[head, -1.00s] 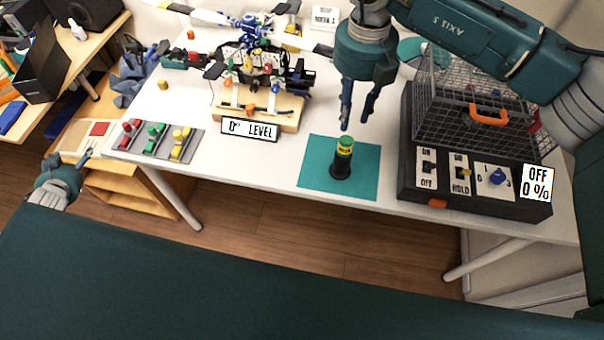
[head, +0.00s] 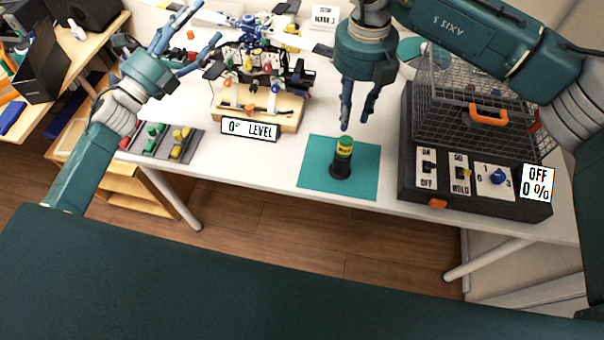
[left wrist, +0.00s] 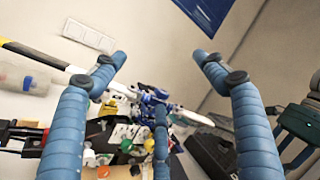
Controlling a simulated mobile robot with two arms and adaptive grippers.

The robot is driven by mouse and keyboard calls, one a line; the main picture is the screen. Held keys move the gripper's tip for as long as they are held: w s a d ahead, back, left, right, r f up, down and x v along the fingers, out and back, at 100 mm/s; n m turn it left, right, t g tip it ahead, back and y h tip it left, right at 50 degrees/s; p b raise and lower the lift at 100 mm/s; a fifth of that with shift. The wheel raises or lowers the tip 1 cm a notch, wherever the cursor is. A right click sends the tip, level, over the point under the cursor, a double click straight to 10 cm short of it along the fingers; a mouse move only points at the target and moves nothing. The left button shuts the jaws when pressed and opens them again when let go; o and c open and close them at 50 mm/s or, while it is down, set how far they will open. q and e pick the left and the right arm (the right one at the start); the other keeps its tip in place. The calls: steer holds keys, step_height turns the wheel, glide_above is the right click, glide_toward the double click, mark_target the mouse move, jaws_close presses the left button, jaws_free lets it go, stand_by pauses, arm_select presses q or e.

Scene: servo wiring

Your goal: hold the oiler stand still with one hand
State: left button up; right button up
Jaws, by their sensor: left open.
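A small black stand (head: 341,170) holds an upright oiler with a yellow and green top (head: 344,147) on a teal mat (head: 310,178) at the table's front. My right gripper (head: 356,121) points down above and just behind it, fingers apart, empty and not touching it. My left gripper (head: 196,28) is raised at the upper left, fingers spread and empty, well away from the stand. In the left wrist view its blue fingers (left wrist: 160,85) frame the propeller rig; I cannot make out the stand there.
The propeller rig (head: 262,70) with its "0° LEVEL" sign (head: 249,130) stands left of the mat. Coloured clips on a grey tray (head: 195,150) lie further left. A black control box with a wire cage (head: 475,190) stands right. White table between rig and mat is free.

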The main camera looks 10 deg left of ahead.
mark_target(338, 156)
arm_select(q)
steer(key=s+d+r+m+g+h, duration=0.2)
steer(key=d+m+h, duration=0.2)
steer(key=d+m, duration=0.25)
steer(key=s+d+r+m+g+h, duration=0.2)
steer(key=d+m+h, duration=0.1)
steer(key=d+m, duration=0.3)
steer(key=s+d+f+m+y, duration=0.1)
steer(key=s+d+f, duration=0.3)
steer(key=f, duration=0.6)
steer(key=s+d+f+m+g+y, duration=0.1)
steer(key=s+d+f, duration=0.4)
steer(key=f, duration=0.5)
steer(key=s+d+f+m+g, duration=0.1)
steer(key=s+d+f, duration=0.3)
steer(key=f, duration=0.6)
steer(key=shift+s+d+m+y, duration=0.2)
steer(key=shift+d+m, duration=0.05)
steer(key=shift+d, duration=0.25)
steer(key=shift+s+d+m+y, duration=0.15)
steer(key=shift+d+m+y, duration=0.05)
steer(key=shift+d, duration=0.25)
steer(key=x, duration=1)
steer(key=shift+w+d+f, duration=0.15)
steer(key=shift+d+f, duration=0.05)
steer(key=shift+d, duration=0.1)
